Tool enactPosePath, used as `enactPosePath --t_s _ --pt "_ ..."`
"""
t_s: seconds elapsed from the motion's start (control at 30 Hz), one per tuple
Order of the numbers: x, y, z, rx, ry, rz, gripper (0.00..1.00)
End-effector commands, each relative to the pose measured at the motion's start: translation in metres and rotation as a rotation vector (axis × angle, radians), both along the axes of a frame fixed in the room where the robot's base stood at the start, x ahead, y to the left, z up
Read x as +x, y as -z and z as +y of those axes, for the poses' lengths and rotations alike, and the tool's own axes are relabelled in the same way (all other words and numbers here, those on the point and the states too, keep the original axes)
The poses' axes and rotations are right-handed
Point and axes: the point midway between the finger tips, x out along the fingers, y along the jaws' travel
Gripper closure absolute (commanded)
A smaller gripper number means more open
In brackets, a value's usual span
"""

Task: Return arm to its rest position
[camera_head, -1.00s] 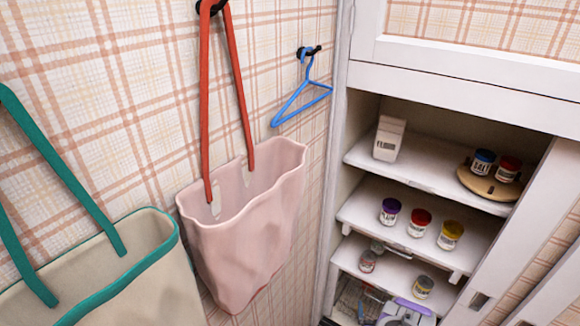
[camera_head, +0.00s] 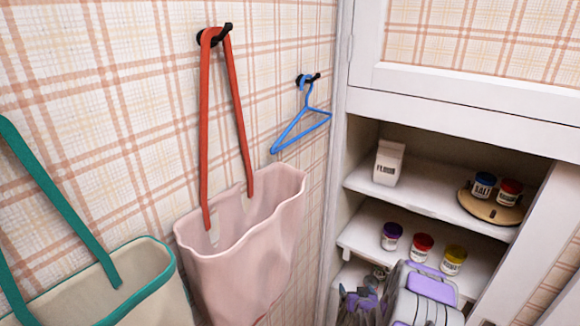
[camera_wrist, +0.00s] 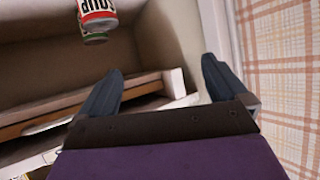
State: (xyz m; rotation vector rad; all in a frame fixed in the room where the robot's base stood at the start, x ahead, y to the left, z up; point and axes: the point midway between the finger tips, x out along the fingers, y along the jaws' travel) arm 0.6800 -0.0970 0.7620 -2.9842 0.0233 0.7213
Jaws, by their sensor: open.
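My gripper (camera_wrist: 160,88) shows in the wrist view with its two dark fingers spread wide apart and nothing between them. A purple part of my arm fills the bottom of that view. In the head view, grey and purple parts of my arm (camera_head: 425,300) stand at the bottom right, in front of the lower shelves. I cannot make out the fingertips there.
An open white cupboard (camera_head: 338,235) holds a flour carton (camera_head: 389,162), a round wooden board (camera_head: 490,208) with two jars, and three jars below. A pink bag (camera_head: 245,250), a green-trimmed bag (camera_head: 95,290) and a blue hanger (camera_head: 300,125) are at the left wall. A can (camera_wrist: 97,18) shows near my gripper.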

Motion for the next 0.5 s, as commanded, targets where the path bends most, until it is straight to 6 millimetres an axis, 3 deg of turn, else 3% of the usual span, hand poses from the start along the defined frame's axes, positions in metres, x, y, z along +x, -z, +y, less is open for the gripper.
enactPosePath --t_s 0.03,0.27,0.5 --pt "0.003 -0.016 0.007 0.002 -0.012 0.022 0.01" --pt "-0.007 -0.07 0.032 0.008 -0.053 0.174 0.01" --pt "-0.039 -0.126 0.055 0.0 -0.092 0.336 0.01"
